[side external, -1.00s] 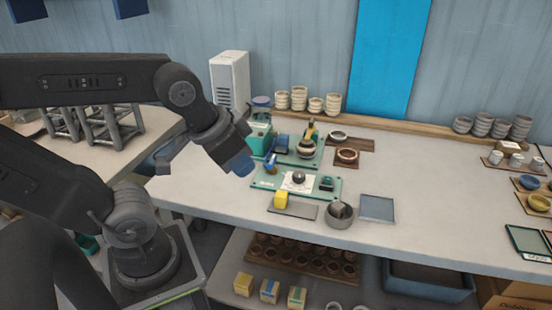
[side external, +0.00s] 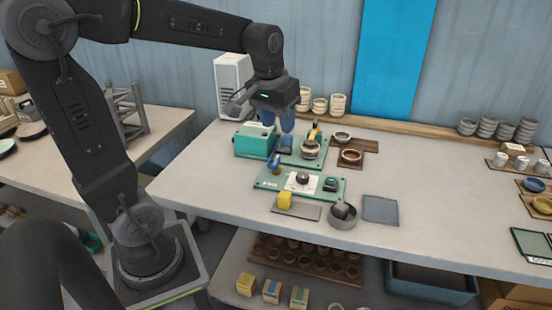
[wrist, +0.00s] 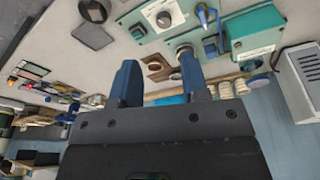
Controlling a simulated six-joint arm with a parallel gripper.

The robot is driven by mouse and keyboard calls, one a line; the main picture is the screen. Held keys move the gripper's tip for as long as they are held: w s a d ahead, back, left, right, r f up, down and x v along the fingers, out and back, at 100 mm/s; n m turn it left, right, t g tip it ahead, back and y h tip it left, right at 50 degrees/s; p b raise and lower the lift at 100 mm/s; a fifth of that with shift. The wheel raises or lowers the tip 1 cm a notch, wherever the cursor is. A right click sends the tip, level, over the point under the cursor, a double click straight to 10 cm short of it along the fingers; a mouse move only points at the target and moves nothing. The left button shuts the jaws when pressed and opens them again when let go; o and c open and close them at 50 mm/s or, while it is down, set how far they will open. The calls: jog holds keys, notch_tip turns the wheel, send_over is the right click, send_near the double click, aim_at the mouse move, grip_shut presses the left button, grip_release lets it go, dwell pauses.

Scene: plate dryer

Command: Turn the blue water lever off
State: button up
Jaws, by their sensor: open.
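A small blue lever (side external: 273,161) stands at the back left corner of the front green board (side external: 265,182). It also shows in the wrist view (wrist: 207,15), near the top. My gripper (side external: 278,124) is above the back green board (side external: 318,159), higher than the lever and behind it. Its blue fingers are apart with nothing between them, also in the wrist view (wrist: 161,78). The gripper does not touch the lever. I cannot tell the lever's on or off setting.
A teal box (side external: 254,141) and a blue block (side external: 284,144) stand near the lever. A white tower (side external: 231,88) stands at the back.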

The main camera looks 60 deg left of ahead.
aim_at(276, 160)
jog(key=w+a+f+n+g, duration=0.1)
jog(key=w+a+f+n, duration=0.15)
jog(key=a, duration=0.35)
jog(key=w+a+f+n+g, duration=0.1)
jog(key=w+a+f, duration=0.2)
jog(key=a, duration=0.3)
jog(key=shift+h, duration=0.4)
jog(key=f, duration=1.3)
jog(key=shift+w+d+f, duration=0.1)
jog(key=shift+w+f, duration=0.1)
jog(key=shift+f, duration=0.05)
jog(key=shift+c, duration=0.3)
grip_shut()
